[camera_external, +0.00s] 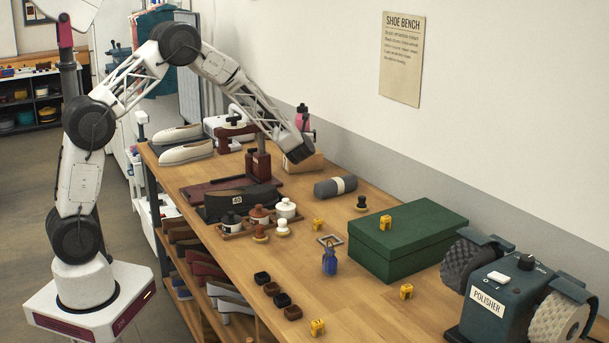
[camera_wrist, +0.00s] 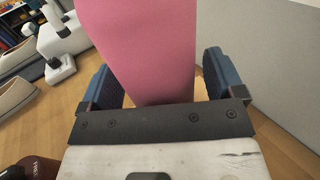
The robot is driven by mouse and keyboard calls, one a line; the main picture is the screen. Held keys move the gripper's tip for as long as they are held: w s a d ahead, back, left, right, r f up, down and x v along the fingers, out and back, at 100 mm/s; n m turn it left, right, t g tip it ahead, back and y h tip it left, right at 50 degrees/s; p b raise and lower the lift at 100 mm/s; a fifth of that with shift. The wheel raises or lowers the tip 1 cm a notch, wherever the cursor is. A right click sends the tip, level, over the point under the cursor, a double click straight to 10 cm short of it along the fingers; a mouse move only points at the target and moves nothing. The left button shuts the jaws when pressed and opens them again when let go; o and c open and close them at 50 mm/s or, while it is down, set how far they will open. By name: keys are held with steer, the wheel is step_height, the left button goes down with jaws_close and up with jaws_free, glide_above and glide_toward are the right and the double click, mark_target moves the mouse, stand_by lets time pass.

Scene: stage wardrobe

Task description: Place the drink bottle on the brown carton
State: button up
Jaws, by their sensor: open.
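The drink bottle (camera_external: 303,122) is pink with a dark cap. It shows just behind the end of my arm in the external view, its lower part hidden. In the wrist view the pink bottle (camera_wrist: 145,45) fills the space between my fingers, with a narrow gap on each side. My gripper (camera_external: 299,150) is open around the bottle, with blue-padded fingers (camera_wrist: 160,82). The brown carton (camera_external: 306,163) is low and sits on the bench right by my gripper, partly covered by it. I cannot tell whether the bottle stands on the carton or behind it.
White shoes (camera_external: 187,152) lie to the left on the wooden bench (camera_external: 285,255). A dark red stand (camera_external: 258,165) rises close left of my gripper. A grey roll (camera_external: 335,187) and a green box (camera_external: 408,240) lie nearer. The wall runs behind the bench.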

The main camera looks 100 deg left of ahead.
steer(key=shift+r, duration=0.15)
steer(key=shift+w+d, duration=0.15)
steer(key=shift+d, duration=0.45)
steer(key=w+d, duration=0.2)
steer(key=d, duration=0.8)
steer(key=shift+d, duration=0.3)
steer(key=s+d+r+n+h, duration=0.1)
steer(key=d+r+n+h, duration=0.2)
steer(key=d, duration=0.8)
steer(key=s+d+r+n+h, duration=0.1)
steer(key=d+r+n+h, duration=0.3)
steer(key=d, duration=0.8)
steer(key=s+d+r+n, duration=0.15)
steer(key=d+r, duration=0.35)
steer(key=d, duration=0.6)
steer(key=s+d+n+t+h, duration=0.2)
steer(key=s+d, duration=0.4)
steer(key=d, duration=0.6)
steer(key=s+d+n+t+h, duration=0.2)
steer(key=s+d+h, duration=0.3)
steer(key=d, duration=0.8)
steer(key=s+d+n+t+h, duration=0.2)
steer(key=s+d, duration=0.5)
steer(key=d, duration=0.6)
steer(key=shift+r+n+h, duration=0.45)
steer(key=shift+n+h, duration=0.1)
steer(key=shift+h, duration=0.35)
